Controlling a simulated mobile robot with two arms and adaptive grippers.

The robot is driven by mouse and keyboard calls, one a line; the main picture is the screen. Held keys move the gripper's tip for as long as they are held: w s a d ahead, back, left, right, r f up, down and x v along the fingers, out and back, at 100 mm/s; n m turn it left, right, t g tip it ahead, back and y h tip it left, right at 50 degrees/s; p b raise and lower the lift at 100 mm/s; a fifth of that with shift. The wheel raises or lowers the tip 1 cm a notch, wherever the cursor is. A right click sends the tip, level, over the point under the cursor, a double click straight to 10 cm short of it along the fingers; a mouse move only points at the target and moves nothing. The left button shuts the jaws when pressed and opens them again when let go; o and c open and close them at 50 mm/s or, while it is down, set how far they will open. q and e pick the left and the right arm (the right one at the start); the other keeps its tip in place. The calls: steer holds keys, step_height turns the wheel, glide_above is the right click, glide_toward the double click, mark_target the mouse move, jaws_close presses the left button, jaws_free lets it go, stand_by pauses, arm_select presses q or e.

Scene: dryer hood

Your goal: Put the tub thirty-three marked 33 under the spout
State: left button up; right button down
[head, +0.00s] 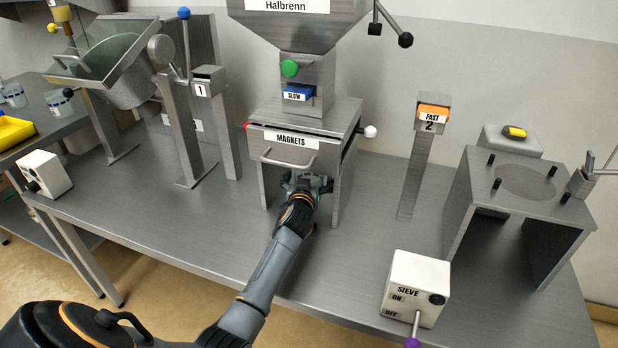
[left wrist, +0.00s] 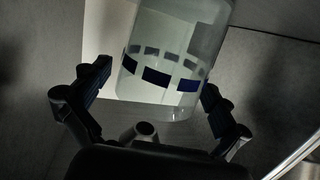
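A clear tub with a band of dark blue blocks (left wrist: 158,78) stands tilted in the left wrist view, between and beyond my left fingers. No number shows on it. My left gripper (left wrist: 155,90) is open, with a gap between its left finger and the tub; the right finger is close to the tub's edge, and I cannot tell if it touches. In the head view the left gripper (head: 308,183) reaches beneath the MAGNETS housing (head: 310,120), between its legs. The tub and any spout there are hidden in that view. My right gripper is not in view.
The hopper (head: 300,20) stands above the housing. Posts 1 (head: 225,130) and 2 (head: 425,150) flank it. A SIEVE switch box (head: 413,285) sits at the front edge, a grey stand (head: 520,190) at right. Similar tubs (head: 60,103) stand far left.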

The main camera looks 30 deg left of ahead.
arm_select(q)
steer(key=shift+r, duration=0.15)
steer(key=shift+s+d, duration=0.1)
steer(key=shift+s, duration=0.1)
steer(key=p+v, duration=0.1)
steer(key=v, duration=1)
steer(key=shift+s+d, duration=0.15)
steer(key=shift+s, duration=0.15)
